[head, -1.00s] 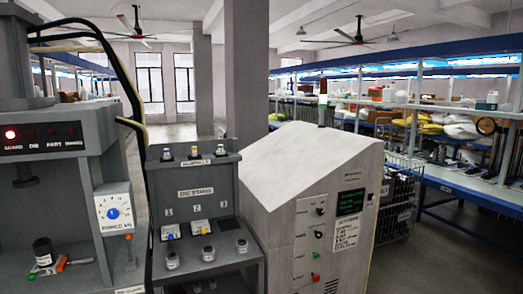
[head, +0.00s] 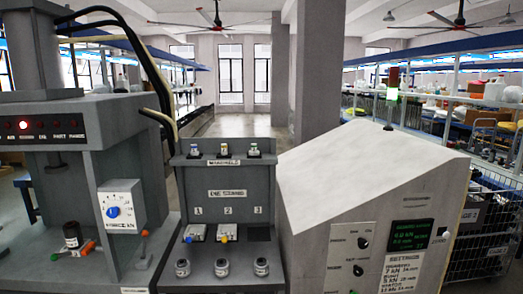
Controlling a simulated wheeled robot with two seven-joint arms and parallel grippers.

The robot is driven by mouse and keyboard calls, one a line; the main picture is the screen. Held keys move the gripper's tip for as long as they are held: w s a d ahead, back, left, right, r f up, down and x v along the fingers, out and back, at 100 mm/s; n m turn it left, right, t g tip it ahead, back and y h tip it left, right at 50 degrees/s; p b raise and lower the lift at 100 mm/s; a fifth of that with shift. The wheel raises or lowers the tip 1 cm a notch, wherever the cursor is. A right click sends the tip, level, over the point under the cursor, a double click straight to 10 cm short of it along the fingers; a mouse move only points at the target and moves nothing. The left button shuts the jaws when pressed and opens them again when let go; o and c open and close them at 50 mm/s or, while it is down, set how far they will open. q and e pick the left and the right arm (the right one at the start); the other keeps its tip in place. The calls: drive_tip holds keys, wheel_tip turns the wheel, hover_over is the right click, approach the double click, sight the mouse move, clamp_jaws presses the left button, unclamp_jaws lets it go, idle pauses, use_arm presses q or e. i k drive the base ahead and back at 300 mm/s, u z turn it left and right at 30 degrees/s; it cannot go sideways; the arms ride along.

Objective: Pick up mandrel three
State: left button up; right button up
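A grey rack (head: 226,186) stands in the middle of the head view. Its top shelf has a label that seems to read "mandrels" and carries three small pale pieces in a row. The left one (head: 195,149) and middle one (head: 224,149) have light bodies. The right one, in the third place (head: 254,149), is upright, pale, with a bluish tint. No numbers are readable on that shelf, so I cannot confirm which is mandrel three. Neither of my grippers is in the picture.
Lower on the rack, places 1 and 2 hold plates (head: 194,232) with coloured knobs; place 3 is a dark patch. Several metal cylinders (head: 221,267) stand below. A grey press (head: 70,120) with a dial is left; a sloped control cabinet (head: 375,185) is close on the right.

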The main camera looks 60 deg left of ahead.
sight(254, 151)
drive_tip(key=u, duration=0.7)
drive_tip(key=i, duration=0.8)
drive_tip(key=u, duration=0.9)
